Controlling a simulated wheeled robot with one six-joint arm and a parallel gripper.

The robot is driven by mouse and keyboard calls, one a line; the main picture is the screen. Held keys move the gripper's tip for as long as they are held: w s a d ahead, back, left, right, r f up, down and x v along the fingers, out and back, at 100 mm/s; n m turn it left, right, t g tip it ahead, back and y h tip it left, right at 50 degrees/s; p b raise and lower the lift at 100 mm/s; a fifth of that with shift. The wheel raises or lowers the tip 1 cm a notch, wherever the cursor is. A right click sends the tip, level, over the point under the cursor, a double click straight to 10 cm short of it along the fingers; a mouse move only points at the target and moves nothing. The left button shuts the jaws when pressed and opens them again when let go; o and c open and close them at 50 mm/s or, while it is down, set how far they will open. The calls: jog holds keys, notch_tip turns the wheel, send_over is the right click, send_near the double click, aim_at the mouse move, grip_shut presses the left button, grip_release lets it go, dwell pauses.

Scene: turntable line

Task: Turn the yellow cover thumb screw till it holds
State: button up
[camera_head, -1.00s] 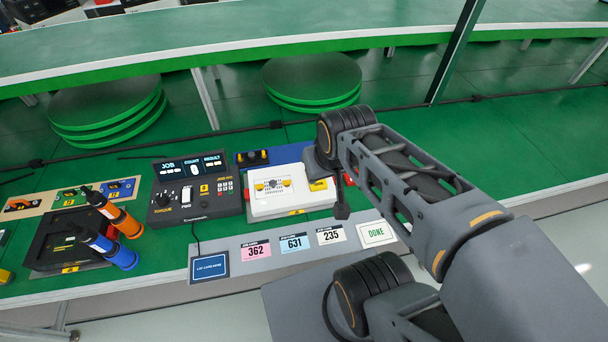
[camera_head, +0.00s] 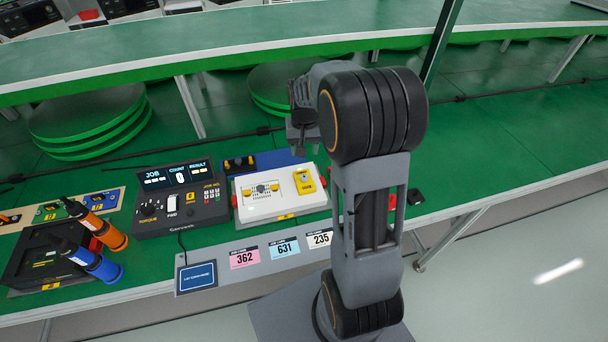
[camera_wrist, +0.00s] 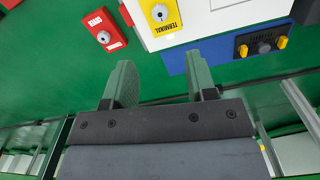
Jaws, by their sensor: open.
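The yellow cover (camera_head: 304,183), marked TERMINAL in the wrist view (camera_wrist: 169,33), lies on the right end of the white unit (camera_head: 262,207). Its grey round thumb screw (camera_wrist: 160,13) sits in the middle of a pale disc near the top edge of the wrist view. How far the screw is turned in cannot be told. In the wrist view the screw lies ahead of the fingertips, close to level with the gap. In the head view my arm partly hides my gripper.
A red block (camera_wrist: 102,35) with its own grey screw lies beside the yellow cover. A black block with yellow knobs (camera_wrist: 262,43) stands on the blue mat (camera_wrist: 229,58). The controller (camera_head: 180,200) and orange and blue drivers (camera_head: 97,264) stand left of the unit.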

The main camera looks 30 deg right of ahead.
aim_at(304, 176)
notch_tip(304, 176, down, 12)
jog(key=shift+f, duration=0.1)
dwell(0.4)
jog(key=c, duration=0.9)
jog(key=shift+c, duration=0.2)
jog(key=shift+m, duration=0.7)
jog(key=m+b, duration=0.1)
jog(key=m, duration=0.4)
jog(key=m+b, duration=0.1)
jog(key=m, duration=0.4)
jog(key=shift+m, duration=0.3)
